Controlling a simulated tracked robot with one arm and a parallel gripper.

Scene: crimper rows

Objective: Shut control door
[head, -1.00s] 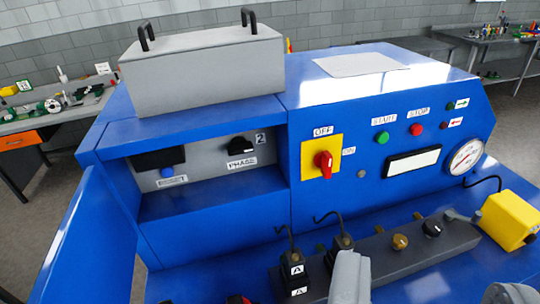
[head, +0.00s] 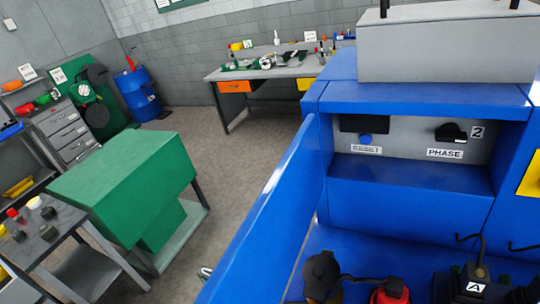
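The control door (head: 268,215) is a flat blue panel at the left end of the blue machine. It stands open, swung out towards me. Its far edge meets the left side of the control recess (head: 410,172). The recess is uncovered. Inside its grey back panel are a dark display (head: 363,123), a blue button (head: 366,139) with a label, and a black PHASE knob (head: 451,132) beside a "2". My gripper is not in view, so its distance from the door and its state do not show.
Below the recess are a black connector (head: 322,272), a red part (head: 390,292) and a block marked A (head: 475,286). A grey box (head: 445,45) sits on top. A green stand (head: 125,185) and a cluttered side table (head: 40,240) are left. Floor (head: 240,165) is open between.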

